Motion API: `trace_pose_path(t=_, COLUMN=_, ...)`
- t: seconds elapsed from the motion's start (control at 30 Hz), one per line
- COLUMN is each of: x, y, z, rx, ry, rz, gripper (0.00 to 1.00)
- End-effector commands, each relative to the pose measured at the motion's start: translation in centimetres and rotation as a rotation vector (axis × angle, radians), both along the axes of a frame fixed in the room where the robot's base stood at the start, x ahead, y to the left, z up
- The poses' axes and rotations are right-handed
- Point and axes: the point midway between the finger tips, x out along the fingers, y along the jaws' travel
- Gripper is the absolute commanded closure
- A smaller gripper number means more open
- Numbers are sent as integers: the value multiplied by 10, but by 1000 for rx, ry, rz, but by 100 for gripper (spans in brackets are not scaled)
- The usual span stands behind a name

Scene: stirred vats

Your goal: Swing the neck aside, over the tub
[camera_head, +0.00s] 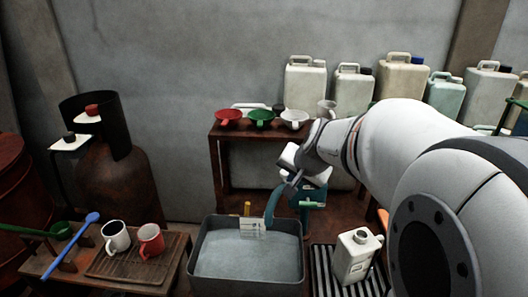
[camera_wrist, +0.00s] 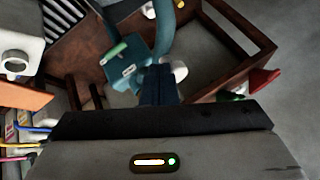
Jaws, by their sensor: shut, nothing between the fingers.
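The teal neck (camera_head: 272,208) curves down from a teal body (camera_head: 313,196) with a green handle, and its lower end is at the back right rim of the grey tub (camera_head: 205,236). The tub holds a pale grey fill. My gripper (camera_head: 291,186) is shut and empty, close by the neck's upper part. In the wrist view the dark fingertips (camera_wrist: 158,84) lie beside the teal body (camera_wrist: 122,70), with the curved neck (camera_wrist: 165,35) beyond them. I cannot tell whether the fingers touch the neck.
A white canister (camera_head: 353,259) stands on a slatted rack right of the tub. A side table with a white mug (camera_head: 116,237) and a red mug (camera_head: 151,241) is at left. Funnels, including a green one (camera_head: 262,117), and several jugs line the back.

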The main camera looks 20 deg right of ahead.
Motion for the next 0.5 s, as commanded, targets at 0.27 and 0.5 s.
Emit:
trace_pose_path(t=0.27, x=18, y=19, z=0, rx=0, ry=1, rz=0, gripper=100)
trace_pose_path(t=0.5, x=25, y=24, z=0, rx=0, ry=-1, rz=-2, gripper=100)
